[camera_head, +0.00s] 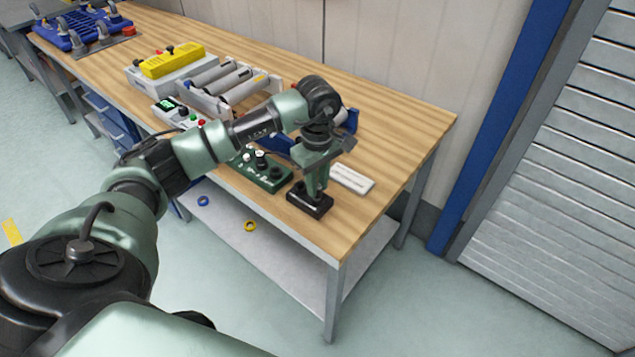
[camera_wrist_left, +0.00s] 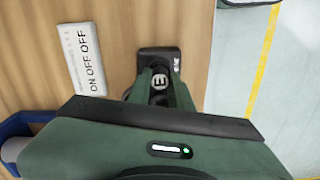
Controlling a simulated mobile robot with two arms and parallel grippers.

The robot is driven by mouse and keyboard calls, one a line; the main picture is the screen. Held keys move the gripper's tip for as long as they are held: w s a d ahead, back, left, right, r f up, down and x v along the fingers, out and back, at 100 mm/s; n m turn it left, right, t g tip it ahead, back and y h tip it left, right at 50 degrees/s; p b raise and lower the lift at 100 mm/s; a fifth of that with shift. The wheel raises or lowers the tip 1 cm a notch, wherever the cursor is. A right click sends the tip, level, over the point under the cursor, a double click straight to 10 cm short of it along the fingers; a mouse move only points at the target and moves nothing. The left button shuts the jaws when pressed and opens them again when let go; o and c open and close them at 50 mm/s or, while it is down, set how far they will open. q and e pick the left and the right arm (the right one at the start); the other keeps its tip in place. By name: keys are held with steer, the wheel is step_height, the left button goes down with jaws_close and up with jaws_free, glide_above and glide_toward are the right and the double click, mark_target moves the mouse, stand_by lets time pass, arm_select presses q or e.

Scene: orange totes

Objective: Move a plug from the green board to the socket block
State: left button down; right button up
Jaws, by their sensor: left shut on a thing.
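The black socket block (camera_head: 310,202) stands near the front right corner of the wooden table. My left gripper (camera_head: 316,192) points down right over it and is shut on a dark round plug (camera_wrist_left: 159,81). The plug is at the block, which also shows in the left wrist view (camera_wrist_left: 158,53); I cannot tell how deep it sits. The green board (camera_head: 266,176) lies to the left of the block, with dark and white plugs standing on it, partly behind my arm. My right gripper is not in view.
A white label plate (camera_head: 352,179) reading "ON OFF OFF" in the left wrist view (camera_wrist_left: 82,58) lies behind the block. A grey rack of cylinders (camera_head: 222,86), a yellow-topped box (camera_head: 172,62) and a blue tray (camera_head: 75,32) stand farther left. The table's right end is clear.

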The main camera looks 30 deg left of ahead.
arm_select(q)
steer(key=shift+f, duration=0.15)
steer(key=c, duration=1.2)
jaws_free()
step_height(320, 180, up, 6)
steer(key=shift+r+b, duration=0.25)
steer(key=shift+b, duration=0.7)
steer(key=shift+r, duration=0.7)
steer(key=shift+s+f, duration=0.1)
